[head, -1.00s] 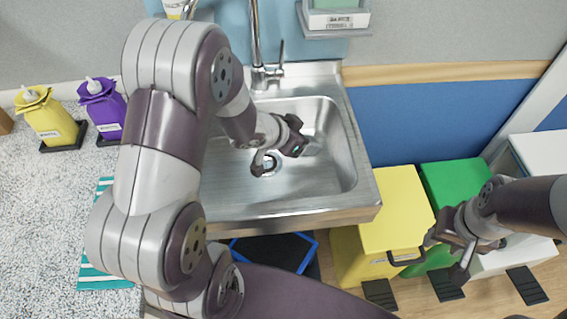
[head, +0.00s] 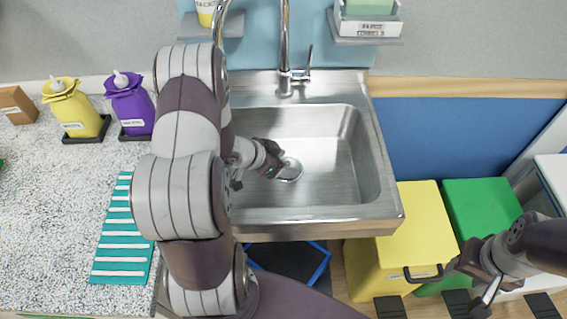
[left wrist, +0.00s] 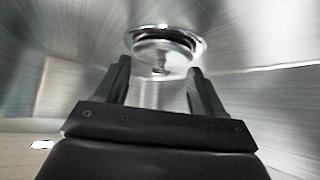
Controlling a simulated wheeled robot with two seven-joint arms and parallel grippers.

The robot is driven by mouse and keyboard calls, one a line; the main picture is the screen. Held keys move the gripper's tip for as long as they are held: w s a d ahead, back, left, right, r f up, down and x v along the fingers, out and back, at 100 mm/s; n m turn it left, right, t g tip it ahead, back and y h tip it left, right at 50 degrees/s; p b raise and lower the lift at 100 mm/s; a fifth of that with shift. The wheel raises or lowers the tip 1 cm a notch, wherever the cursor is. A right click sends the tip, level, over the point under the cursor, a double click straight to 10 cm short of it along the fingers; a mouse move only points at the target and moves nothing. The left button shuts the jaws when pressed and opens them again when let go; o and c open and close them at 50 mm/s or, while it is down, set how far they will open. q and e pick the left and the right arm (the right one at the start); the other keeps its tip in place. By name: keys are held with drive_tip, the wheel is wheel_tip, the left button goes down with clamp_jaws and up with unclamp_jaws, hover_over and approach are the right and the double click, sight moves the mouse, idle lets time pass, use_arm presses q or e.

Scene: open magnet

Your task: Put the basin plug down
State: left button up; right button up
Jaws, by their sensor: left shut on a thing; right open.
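The steel basin (head: 330,150) is in the middle of the head view, with a bright round drain area (head: 290,170) in its floor. My left gripper (head: 276,170) is low inside the basin, just left of the drain. In the left wrist view the silver basin plug (left wrist: 162,57) sits between the fingertips of my left gripper (left wrist: 158,72), which is shut on it. The plug is in front of the shiny drain ring (left wrist: 190,34); whether it touches the ring I cannot tell. My right gripper (head: 472,284) is open and empty at the lower right.
A tap (head: 286,50) rises behind the basin. Yellow (head: 72,105) and purple (head: 130,103) dispensers and a striped teal cloth (head: 125,230) are on the left counter. Yellow (head: 400,235) and green (head: 480,210) bins stand right of the basin. The basin's right half is clear.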

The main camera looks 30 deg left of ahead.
use_arm(q)
drive_tip(key=shift+f, duration=0.2)
drive_tip(key=shift+f, duration=0.1)
drive_tip(key=o, duration=1)
drive_tip(key=shift+r, duration=0.2)
drive_tip(key=p+v, duration=0.2)
drive_tip(key=v, duration=0.5)
drive_tip(key=shift+a+r, duration=0.1)
wheel_tip(320, 180, up, 5)
drive_tip(key=w+n+g+y, duration=0.1)
drive_tip(key=w+n+y, duration=0.1)
drive_tip(key=y, duration=0.3)
drive_tip(key=s+d+r+n+g, duration=0.1)
drive_tip(key=s+d, duration=0.2)
drive_tip(key=d, duration=0.1)
drive_tip(key=s+d+r+n+g, duration=0.1)
drive_tip(key=s+d+g, duration=0.1)
drive_tip(key=s+d, duration=0.2)
drive_tip(key=s+d+r+n+g, duration=0.1)
drive_tip(key=s+d+n+g, duration=0.1)
drive_tip(key=s+d, duration=0.1)
drive_tip(key=shift+s+d+r, duration=0.35)
drive_tip(key=shift+s+d, duration=0.05)
drive_tip(key=shift+s, duration=0.05)
